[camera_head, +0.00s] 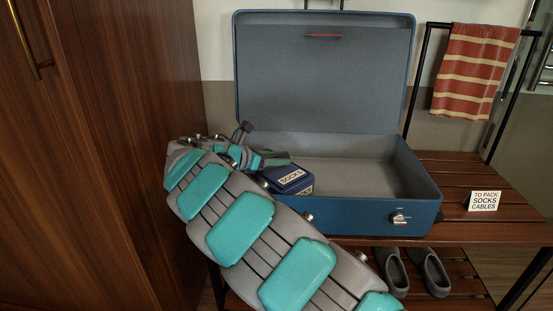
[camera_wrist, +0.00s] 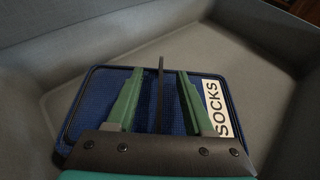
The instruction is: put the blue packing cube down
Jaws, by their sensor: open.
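The blue packing cube (camera_head: 293,180) with a white SOCKS label is inside the left part of the open blue suitcase (camera_head: 372,215). In the wrist view the cube (camera_wrist: 80,112) lies flat below my gripper, apparently on the grey suitcase floor (camera_wrist: 185,52). My gripper (camera_wrist: 158,72) is open over the cube, its green fingers on either side of a dark upright strip, likely the cube's handle, with gaps on both sides. In the head view my gripper (camera_head: 275,160) is above the cube, and my arm hides the suitcase's left front.
The suitcase lid (camera_head: 320,75) stands open at the back. A sign (camera_head: 484,201) reading TO PACK SOCKS CABLES stands on the slatted rack (camera_head: 470,235). Grey shoes (camera_head: 433,272) are on the lower shelf. A striped towel (camera_head: 474,70) hangs right; a wooden wardrobe (camera_head: 100,150) stands left. The suitcase's right side is empty.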

